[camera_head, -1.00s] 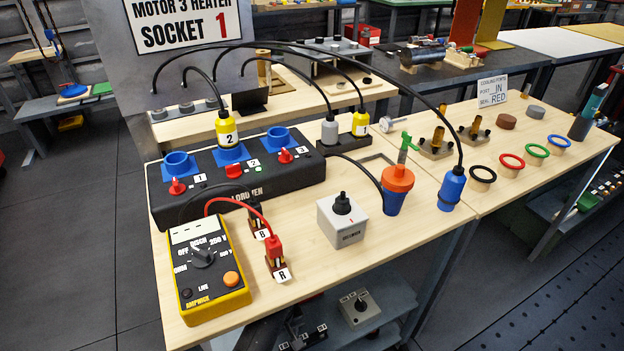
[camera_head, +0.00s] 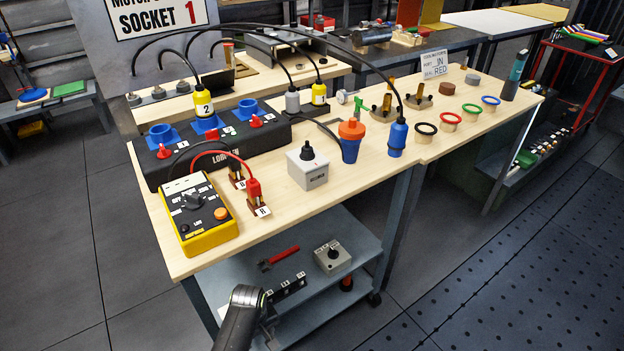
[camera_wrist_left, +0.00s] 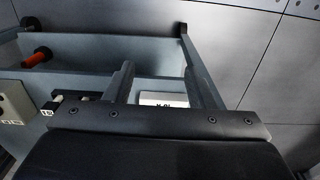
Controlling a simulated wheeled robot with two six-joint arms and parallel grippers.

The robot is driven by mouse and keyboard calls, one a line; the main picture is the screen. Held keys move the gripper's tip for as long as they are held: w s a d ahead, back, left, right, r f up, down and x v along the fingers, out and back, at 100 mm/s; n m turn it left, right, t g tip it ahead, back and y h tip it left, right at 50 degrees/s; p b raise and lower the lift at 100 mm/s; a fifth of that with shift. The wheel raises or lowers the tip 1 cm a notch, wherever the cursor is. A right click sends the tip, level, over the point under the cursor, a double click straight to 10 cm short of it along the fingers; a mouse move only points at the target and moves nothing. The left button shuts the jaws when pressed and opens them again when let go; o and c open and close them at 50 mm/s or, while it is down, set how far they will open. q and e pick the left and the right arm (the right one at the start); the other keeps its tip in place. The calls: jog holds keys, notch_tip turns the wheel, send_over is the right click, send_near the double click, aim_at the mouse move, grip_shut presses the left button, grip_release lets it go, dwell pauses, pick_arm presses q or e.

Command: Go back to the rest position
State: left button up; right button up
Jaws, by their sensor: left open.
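My left gripper (camera_head: 270,332) shows at the bottom of the head view, in front of the bench's lower shelf (camera_head: 345,222). Its dark arm comes in from the bottom edge, and the fingers are partly cut off and hidden behind the wrist. In the left wrist view the gripper (camera_wrist_left: 160,82) has its two fingers apart. Nothing is clamped between them; a white labelled piece (camera_wrist_left: 163,99) shows beyond them. My right gripper is in neither view.
The wooden bench (camera_head: 330,200) holds a yellow meter (camera_head: 190,215), a black socket box (camera_head: 150,170), a grey box (camera_head: 307,165) and corded plugs. The lower shelf holds a red-handled tool (camera_head: 280,256) and a grey switch box (camera_head: 332,257). Floor (camera_head: 450,290) is clear at the right.

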pick_arm(q)
jog(key=s+a+f+m+p, duration=0.15)
jog(key=s+a+f, duration=0.25)
jog(key=s+f, duration=0.4)
jog(key=s+a+f+m+p, duration=0.1)
jog(key=s+a+f+m, duration=0.1)
jog(key=s+a+f, duration=0.55)
jog(key=s+a+f+m, duration=0.1)
jog(key=s+a, duration=0.1)
jog(key=s, duration=0.8)
jog(key=s+a+f+m+t+y, duration=0.1)
jog(key=s+a, duration=0.2)
jog(key=s, duration=0.8)
jog(key=shift+s+f+p, duration=0.15)
jog(key=shift+s+p, duration=0.15)
jog(key=shift+p, duration=0.1)
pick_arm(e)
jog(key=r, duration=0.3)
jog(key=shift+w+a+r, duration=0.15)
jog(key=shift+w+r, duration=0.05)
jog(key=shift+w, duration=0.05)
pick_arm(q)
jog(key=shift+a+m, duration=0.1)
jog(key=shift+m, duration=0.15)
